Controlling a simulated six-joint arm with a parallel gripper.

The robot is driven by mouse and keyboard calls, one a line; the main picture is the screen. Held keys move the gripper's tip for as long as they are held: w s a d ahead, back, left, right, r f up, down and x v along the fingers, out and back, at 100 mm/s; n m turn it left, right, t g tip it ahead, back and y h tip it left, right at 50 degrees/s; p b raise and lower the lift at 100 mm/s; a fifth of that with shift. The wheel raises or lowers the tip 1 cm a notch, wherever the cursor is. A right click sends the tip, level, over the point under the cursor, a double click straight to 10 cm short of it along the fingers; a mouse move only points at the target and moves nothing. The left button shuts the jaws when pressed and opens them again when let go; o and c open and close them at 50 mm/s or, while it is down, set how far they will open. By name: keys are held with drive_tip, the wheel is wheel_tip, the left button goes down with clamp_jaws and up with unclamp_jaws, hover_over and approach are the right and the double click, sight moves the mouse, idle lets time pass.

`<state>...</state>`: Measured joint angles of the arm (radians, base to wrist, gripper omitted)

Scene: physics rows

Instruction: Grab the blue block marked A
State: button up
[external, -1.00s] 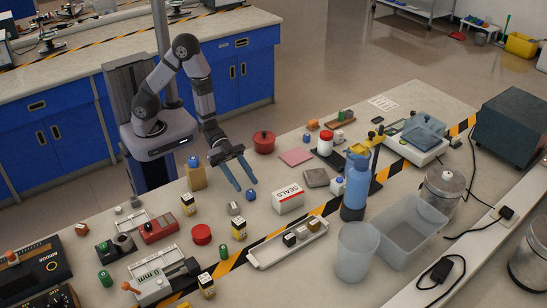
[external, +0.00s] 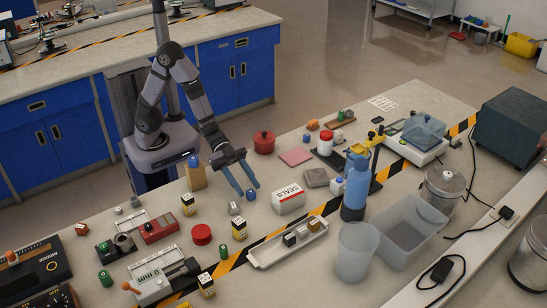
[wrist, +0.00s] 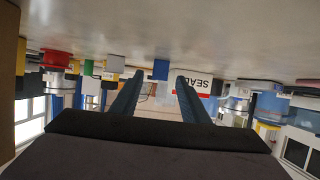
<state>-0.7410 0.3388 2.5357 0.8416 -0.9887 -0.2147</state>
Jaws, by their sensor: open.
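A small blue block (external: 251,195) sits on the bench in front of my fingertips. The wrist view, which is upside down, shows the blue block (wrist: 160,69) beyond the gap between my fingers. Its marking is too small to read. My gripper (external: 249,190) is open and empty, with its two blue fingers low over the bench and spread toward the block. In the wrist view my gripper (wrist: 159,79) has the block about centred between its tips. I cannot tell whether a finger touches it.
A white SEALS box (external: 289,199) stands right of the block. A white tray (external: 262,263) with small blocks lies in front. A brown box (external: 196,178) with a blue top piece stands behind left.

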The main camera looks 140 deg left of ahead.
sight(250, 191)
drive_tip(key=shift+b+x, duration=0.9)
drive_tip(key=shift+x, duration=1.1)
drive_tip(key=shift+r, duration=0.1)
clamp_jaws()
drive_tip(key=shift+r, duration=0.1)
